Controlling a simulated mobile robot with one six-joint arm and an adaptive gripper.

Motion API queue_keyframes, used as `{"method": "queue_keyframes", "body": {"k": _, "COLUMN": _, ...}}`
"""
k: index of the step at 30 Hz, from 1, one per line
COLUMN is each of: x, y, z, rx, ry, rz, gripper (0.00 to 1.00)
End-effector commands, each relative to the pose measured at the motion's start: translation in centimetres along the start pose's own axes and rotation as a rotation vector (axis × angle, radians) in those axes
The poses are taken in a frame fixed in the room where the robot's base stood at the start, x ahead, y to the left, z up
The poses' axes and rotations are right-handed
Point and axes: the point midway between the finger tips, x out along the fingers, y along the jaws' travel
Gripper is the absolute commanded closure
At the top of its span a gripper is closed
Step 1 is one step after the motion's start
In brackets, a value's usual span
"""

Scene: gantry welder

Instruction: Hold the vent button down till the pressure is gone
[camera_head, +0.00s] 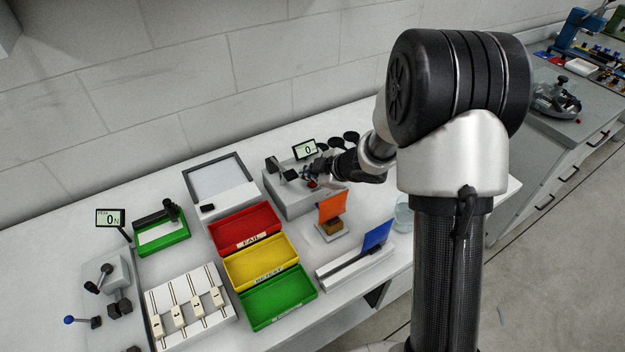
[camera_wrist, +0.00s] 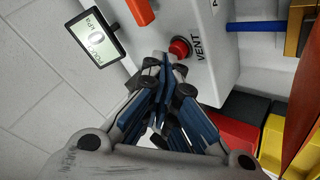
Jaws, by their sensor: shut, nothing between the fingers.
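The red round vent button (camera_wrist: 180,47) sits on a light grey box (camera_wrist: 208,75), beside the printed word VENT. It also shows as a small red spot in the head view (camera_head: 312,184). My gripper (camera_wrist: 166,63) is shut and empty, its fingertips right by the button's lower left edge in the wrist view. I cannot tell whether they touch it. In the head view my gripper (camera_head: 312,172) is over the box top, partly hiding it. The pressure display (camera_wrist: 95,38) reads 0; it also reads 0 in the head view (camera_head: 306,149).
An orange flag (camera_head: 332,206) and a blue flag (camera_head: 377,236) stand in front. Black round parts (camera_head: 351,137) are behind my gripper.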

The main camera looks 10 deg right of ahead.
Motion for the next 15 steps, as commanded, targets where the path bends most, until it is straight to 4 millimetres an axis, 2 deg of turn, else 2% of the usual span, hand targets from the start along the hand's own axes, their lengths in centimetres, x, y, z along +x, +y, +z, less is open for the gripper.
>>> {"method": "queue_keyframes", "body": {"k": 5, "x": -0.77, "y": 0.56, "z": -0.57, "rx": 0.000, "ry": 0.000, "rz": 0.000, "gripper": 1.00}}
{"method": "queue_keyframes", "body": {"k": 15, "x": -0.73, "y": 0.55, "z": -0.55, "rx": 0.000, "ry": 0.001, "rz": 0.001, "gripper": 1.00}}
